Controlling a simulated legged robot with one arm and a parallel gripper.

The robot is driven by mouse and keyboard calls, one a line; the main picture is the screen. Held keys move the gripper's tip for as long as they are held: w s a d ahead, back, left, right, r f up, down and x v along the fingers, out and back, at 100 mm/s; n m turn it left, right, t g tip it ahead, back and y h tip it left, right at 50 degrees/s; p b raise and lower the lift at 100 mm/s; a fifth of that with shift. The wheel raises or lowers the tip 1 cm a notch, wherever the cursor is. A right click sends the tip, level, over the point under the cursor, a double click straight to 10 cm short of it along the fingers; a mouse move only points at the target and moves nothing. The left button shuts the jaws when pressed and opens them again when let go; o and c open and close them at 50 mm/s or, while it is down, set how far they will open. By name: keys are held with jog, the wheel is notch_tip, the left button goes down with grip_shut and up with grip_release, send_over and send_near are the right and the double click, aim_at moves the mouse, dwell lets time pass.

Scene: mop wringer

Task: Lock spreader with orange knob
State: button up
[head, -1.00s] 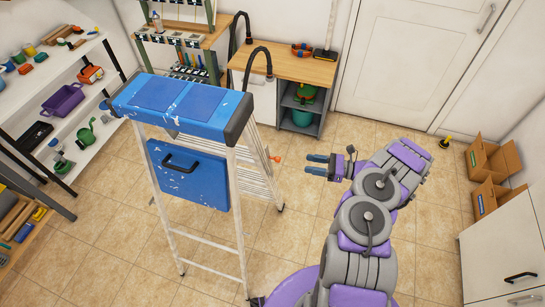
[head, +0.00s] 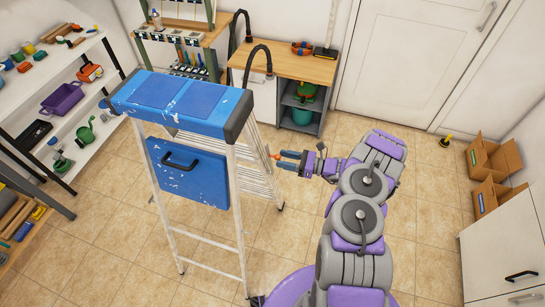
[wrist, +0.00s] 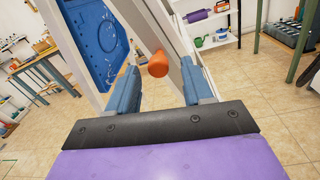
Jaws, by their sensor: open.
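A stepladder with a blue top (head: 182,104) and pale metal legs stands in the middle of the head view. The orange knob (wrist: 158,64) shows in the wrist view just beyond and between my fingertips, beside the ladder's metal rail. In the head view the knob (head: 277,157) is a small orange spot at the ladder's right side, at my fingertips. My gripper (head: 289,160) comes from the right and is open. Its two blue fingers (wrist: 158,85) stand apart around empty space, with the knob ahead. I cannot tell whether either finger touches it.
A workbench (head: 290,66) with a shelf below stands behind the ladder. White shelves (head: 88,75) with tools stand at the left. Cardboard boxes (head: 492,177) and a white cabinet (head: 507,245) are at the right. The tiled floor around my arm is clear.

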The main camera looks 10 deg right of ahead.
aim_at(272, 156)
jog(key=shift+x, duration=2.55)
jog(key=shift+c, duration=0.4)
grip_shut()
